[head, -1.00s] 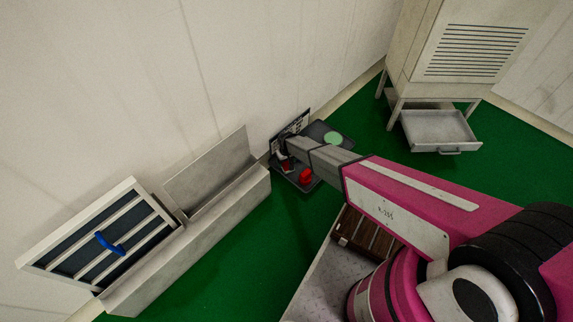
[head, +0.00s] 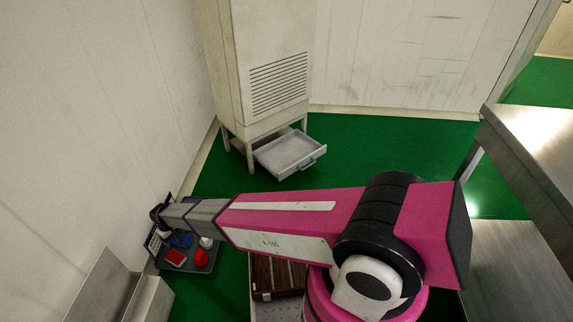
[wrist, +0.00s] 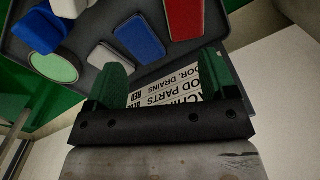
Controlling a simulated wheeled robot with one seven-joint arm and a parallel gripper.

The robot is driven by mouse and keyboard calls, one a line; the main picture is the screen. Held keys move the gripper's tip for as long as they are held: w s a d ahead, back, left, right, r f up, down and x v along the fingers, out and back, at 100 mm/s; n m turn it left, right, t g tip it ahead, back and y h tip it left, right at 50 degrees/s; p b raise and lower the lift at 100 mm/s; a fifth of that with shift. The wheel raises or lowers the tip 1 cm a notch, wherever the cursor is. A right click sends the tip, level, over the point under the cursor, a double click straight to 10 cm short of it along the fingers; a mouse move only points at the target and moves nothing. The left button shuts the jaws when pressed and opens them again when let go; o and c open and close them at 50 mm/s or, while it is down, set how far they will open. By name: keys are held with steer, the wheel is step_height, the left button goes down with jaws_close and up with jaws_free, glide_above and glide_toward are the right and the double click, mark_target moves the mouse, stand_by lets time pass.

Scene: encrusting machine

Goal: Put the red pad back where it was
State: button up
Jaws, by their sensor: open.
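The red pad (wrist: 184,18) lies flat on a dark grey tray (wrist: 215,50) at the top of the wrist view. In the head view the red pad (head: 175,257) lies on the tray's near left part. My gripper (wrist: 163,76) is open, with two green fingers apart and nothing between them. It is over the tray's edge by a printed sign, with the red pad beyond the fingertips and not touching them. In the head view my gripper (head: 157,213) is near the wall, above the tray's far left side.
The tray also holds a blue pad (wrist: 140,35), a pale grey pad (wrist: 113,55), a green disc (wrist: 55,66) and a red round item (head: 201,258). A printed sign (wrist: 165,100) is beside it. A cabinet (head: 255,70) with a low metal drawer (head: 290,152) stands behind.

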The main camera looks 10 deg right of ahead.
steer(key=w+d+r+m, duration=0.2)
steer(key=w+d+r, duration=0.2)
steer(key=d+r, duration=0.45)
steer(key=w+d+r+m, duration=0.1)
steer(key=w+d+r, duration=0.35)
steer(key=d, duration=0.75)
steer(key=w+d+r+m, duration=0.25)
steer(key=d+r, duration=0.45)
steer(key=d, duration=0.4)
steer(key=s+d+r+m, duration=0.1)
steer(key=s+d+r, duration=0.1)
steer(key=d+r, duration=0.3)
steer(key=s+d+r+m, duration=0.2)
steer(key=d+r, duration=0.3)
steer(key=d, duration=0.9)
steer(key=s+d+r+m, duration=0.2)
steer(key=d+r, duration=0.4)
steer(key=d, duration=0.4)
steer(key=shift+s+d, duration=0.25)
steer(key=shift+s, duration=0.1)
steer(key=shift+f, duration=0.1)
